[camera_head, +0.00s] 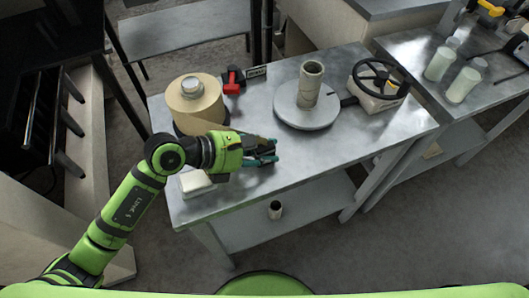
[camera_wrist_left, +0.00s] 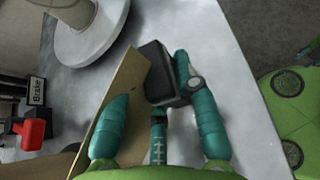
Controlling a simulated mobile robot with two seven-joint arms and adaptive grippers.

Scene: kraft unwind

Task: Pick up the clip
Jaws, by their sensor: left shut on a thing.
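My left gripper (camera_head: 270,151) is low over the front left of the metal table. Its teal fingers are shut on a dark, blocky thing that looks like the clip (camera_wrist_left: 158,72). In the left wrist view the clip sits at the fingertips, against the right finger. A brown kraft strip (camera_wrist_left: 128,82) runs beside the clip, by the left finger. I cannot tell whether the clip touches the strip or the table. The kraft roll (camera_head: 192,101) stands behind my left wrist.
On the metal table (camera_head: 340,140) stand a round grey plate (camera_head: 290,118) with a cardboard core (camera_head: 310,80), a black handwheel (camera_head: 382,72), a red-handled brake (camera_head: 232,82) and a white block (camera_head: 195,184). The table's front right is clear.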

